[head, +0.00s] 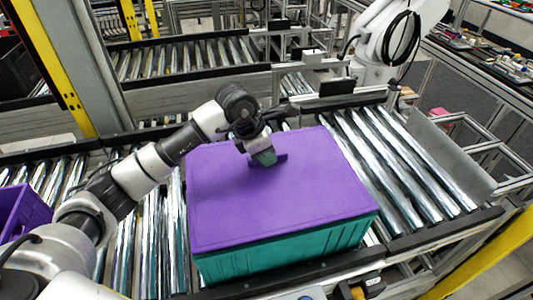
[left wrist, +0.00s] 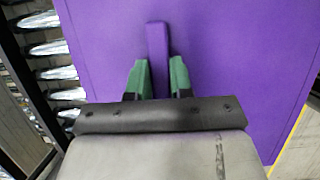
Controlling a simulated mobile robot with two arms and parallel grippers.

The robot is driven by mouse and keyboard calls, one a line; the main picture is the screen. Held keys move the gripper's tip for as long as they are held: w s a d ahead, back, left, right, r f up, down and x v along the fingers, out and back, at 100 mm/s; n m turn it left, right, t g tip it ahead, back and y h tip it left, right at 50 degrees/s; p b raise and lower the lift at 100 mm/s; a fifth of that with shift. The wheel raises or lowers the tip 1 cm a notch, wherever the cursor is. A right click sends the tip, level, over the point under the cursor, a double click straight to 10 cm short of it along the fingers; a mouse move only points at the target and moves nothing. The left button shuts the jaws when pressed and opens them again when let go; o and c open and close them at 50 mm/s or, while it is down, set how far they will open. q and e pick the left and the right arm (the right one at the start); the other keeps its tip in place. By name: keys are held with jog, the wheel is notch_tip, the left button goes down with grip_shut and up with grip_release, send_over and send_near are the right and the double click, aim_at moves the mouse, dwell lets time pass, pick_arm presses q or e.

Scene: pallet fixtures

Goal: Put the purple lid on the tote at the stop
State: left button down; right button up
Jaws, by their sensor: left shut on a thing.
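The purple lid (head: 265,199) lies over the top of the teal tote (head: 290,252) on the roller conveyor in the head view. Its edges look roughly in line with the tote's walls, though the far side of the tote is hidden. My left gripper (head: 265,160) is at the lid's raised handle, near the far part of the lid. In the left wrist view the green fingertips (left wrist: 158,75) are on either side of the purple handle (left wrist: 157,50), shut on it. The lid (left wrist: 220,60) fills most of that view. My right gripper is not in view.
The metal rollers (head: 375,160) are bare right of the tote. A purple bin (head: 20,212) stands at the far left edge. A yellow post (head: 50,65) rises at the left. A white robot arm (head: 385,35) stands behind the conveyor.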

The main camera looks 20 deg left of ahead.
pick_arm(q)
jog(key=shift+f+b, duration=0.7)
jog(key=shift+b, duration=0.05)
dwell(0.8)
jog(key=c, duration=0.9)
grip_release()
jog(key=shift+s+a+r, duration=0.1)
jog(key=shift+a+r, duration=0.1)
jog(key=shift+r, duration=0.2)
jog(key=b+v, duration=0.3)
jog(key=v, duration=0.6)
jog(key=shift+s+a+r, duration=0.1)
jog(key=shift+r, duration=0.35)
jog(key=shift+f, duration=0.1)
